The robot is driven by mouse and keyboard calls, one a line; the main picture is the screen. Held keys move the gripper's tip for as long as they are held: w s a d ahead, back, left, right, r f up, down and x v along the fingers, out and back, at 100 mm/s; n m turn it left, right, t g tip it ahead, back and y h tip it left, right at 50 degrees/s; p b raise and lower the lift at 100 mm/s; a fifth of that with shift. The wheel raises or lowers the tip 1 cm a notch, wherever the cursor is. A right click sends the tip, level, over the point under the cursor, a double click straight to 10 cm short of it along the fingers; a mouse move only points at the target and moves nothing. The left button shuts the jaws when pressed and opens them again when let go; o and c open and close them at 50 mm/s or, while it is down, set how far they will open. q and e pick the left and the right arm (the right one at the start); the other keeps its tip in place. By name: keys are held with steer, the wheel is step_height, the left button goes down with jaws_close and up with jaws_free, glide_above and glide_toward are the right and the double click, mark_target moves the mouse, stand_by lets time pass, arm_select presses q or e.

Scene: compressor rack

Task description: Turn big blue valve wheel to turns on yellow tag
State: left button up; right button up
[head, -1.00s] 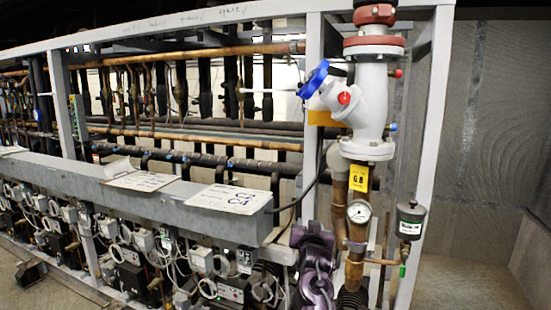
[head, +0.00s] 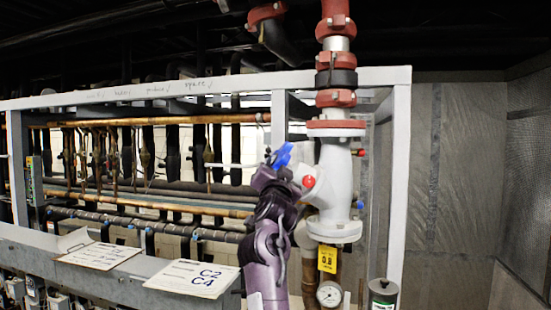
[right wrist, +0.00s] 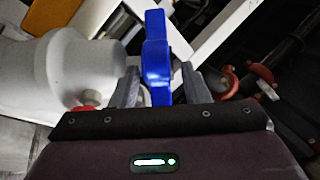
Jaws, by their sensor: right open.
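The blue valve wheel (head: 281,156) sits on the left side of the white valve body (head: 337,180). In the right wrist view the blue wheel (right wrist: 156,62) stands between the two grey fingers of my right gripper (right wrist: 160,88). The fingers are apart, one on each side of the wheel's rim; I cannot tell whether they touch it. In the head view my purple right arm rises from below, and its gripper (head: 275,168) hides part of the wheel. The yellow tag (head: 327,259) hangs below the valve and seems to read 0.8. My left gripper is not in view.
A red cap (head: 309,181) on the valve body is close to my right gripper. A pressure gauge (head: 329,294) and a dark canister (head: 383,294) are below. A frame post (head: 398,180) stands right of the valve. Paper signs (head: 193,277) lie on the grey ledge at left.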

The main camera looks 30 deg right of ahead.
mark_target(277, 166)
steer(key=shift+p+x, duration=0.65)
steer(key=shift+x, duration=0.85)
jaws_close()
steer(key=shift+y, duration=0.3)
